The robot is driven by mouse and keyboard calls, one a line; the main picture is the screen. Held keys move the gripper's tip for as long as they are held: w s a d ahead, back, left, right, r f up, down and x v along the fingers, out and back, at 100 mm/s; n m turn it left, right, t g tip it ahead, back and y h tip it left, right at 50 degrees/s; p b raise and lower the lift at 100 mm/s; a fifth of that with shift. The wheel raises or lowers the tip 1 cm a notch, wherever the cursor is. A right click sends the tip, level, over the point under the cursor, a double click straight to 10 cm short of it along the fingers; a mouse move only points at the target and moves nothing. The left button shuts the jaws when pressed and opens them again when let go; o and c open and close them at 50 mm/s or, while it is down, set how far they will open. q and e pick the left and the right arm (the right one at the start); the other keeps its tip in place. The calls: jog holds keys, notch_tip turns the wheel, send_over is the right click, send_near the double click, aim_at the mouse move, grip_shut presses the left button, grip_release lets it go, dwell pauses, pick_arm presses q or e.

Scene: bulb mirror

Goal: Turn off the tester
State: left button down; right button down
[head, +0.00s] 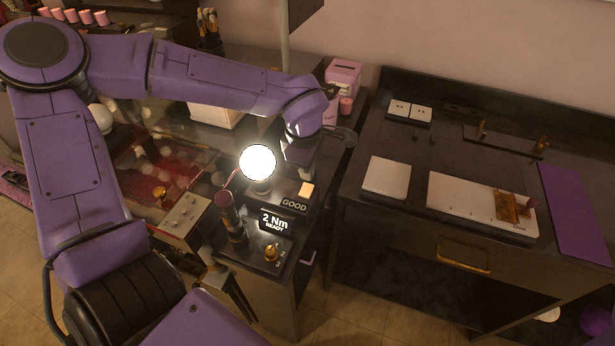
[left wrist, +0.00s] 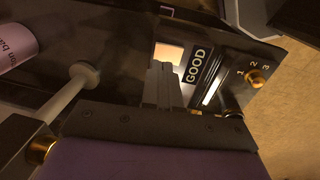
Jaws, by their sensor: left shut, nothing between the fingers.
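The tester is a dark box on the narrow bench, with a lit "GOOD" display (head: 294,205) and a pale glowing square button (head: 306,190). A bright white bulb (head: 257,162) stands lit in a socket beside it. My left gripper (head: 303,174) points down just above the button; its fingers are shut and empty. In the left wrist view the closed fingertips (left wrist: 160,68) lie close to the glowing button (left wrist: 168,54), partly covering it, beside the GOOD display (left wrist: 195,66). I cannot tell whether they touch it. My right gripper is not in view.
A "2 Nm READY" display (head: 275,222), an upright driver (head: 231,215) and a brass knob (head: 271,252) stand nearer. The knob also shows in the wrist view (left wrist: 256,78). A dark desk (head: 400,225) with white trays stands right, across a gap.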

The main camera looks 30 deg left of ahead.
aim_at(308, 186)
pick_arm(q)
jog(key=shift+w+f, duration=0.15)
jog(key=shift+f, duration=0.8)
jog(key=shift+w+f, duration=0.1)
jog(key=shift+f, duration=0.85)
jog(key=shift+f+p, duration=0.15)
jog(key=shift+p, duration=0.15)
jog(key=shift+s+d+p, duration=0.1)
jog(key=shift+s+p, duration=0.4)
jog(key=shift+s, duration=0.05)
jog(key=shift+s+r, duration=0.2)
jog(key=shift+s, duration=0.05)
